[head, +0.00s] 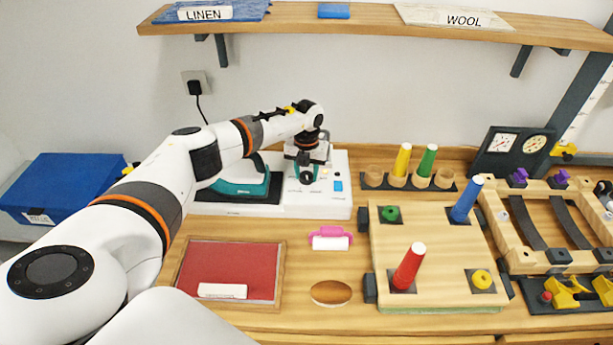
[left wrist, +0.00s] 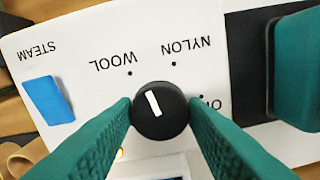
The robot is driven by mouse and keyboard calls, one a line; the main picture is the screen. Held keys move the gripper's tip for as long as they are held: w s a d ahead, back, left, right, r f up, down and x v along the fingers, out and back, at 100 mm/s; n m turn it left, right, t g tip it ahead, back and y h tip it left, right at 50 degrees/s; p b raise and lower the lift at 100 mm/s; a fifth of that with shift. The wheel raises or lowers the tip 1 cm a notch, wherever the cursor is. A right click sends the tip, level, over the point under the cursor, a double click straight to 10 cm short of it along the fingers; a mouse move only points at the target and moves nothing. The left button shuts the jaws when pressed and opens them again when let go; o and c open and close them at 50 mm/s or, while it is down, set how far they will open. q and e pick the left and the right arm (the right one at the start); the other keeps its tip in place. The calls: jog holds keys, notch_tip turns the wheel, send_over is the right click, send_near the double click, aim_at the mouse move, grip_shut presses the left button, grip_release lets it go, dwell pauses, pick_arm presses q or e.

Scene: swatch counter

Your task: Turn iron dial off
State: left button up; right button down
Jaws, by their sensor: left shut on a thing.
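The iron station (head: 318,205) is a white box at the back of the counter, with a teal iron (head: 245,178) resting on its left part. In the left wrist view the dial (left wrist: 160,112) is a round black knob with a white pointer mark. The mark points between the WOOL and NYLON dots, away from the partly covered OFF label (left wrist: 210,102). My left gripper (head: 306,176) reaches down over the station. Its teal fingers (left wrist: 161,110) are shut on the dial, one on each side. My right gripper is out of view.
A blue steam button (left wrist: 48,100) sits beside the dial. An amber light (left wrist: 119,154) shows near the left finger. Pegs (head: 402,160) in a rack and a wooden peg board (head: 440,235) stand to the right. A red-lined tray (head: 232,268) lies in front.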

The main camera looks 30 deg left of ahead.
pick_arm(q)
jog(key=m+b, duration=0.4)
jog(key=m, duration=0.1)
jog(key=shift+f+m, duration=0.15)
jog(key=shift+m, duration=0.15)
jog(key=m+b, duration=0.3)
jog(key=m, duration=0.1)
jog(key=m+b, duration=0.3)
jog(key=m, duration=0.2)
jog(key=shift+m, duration=0.4)
jog(key=shift+r+m+b, duration=0.2)
jog(key=shift+m+b, duration=0.7)
jog(key=shift+m, duration=1.3)
jog(key=o, duration=1)
jog(key=shift+c, duration=0.2)
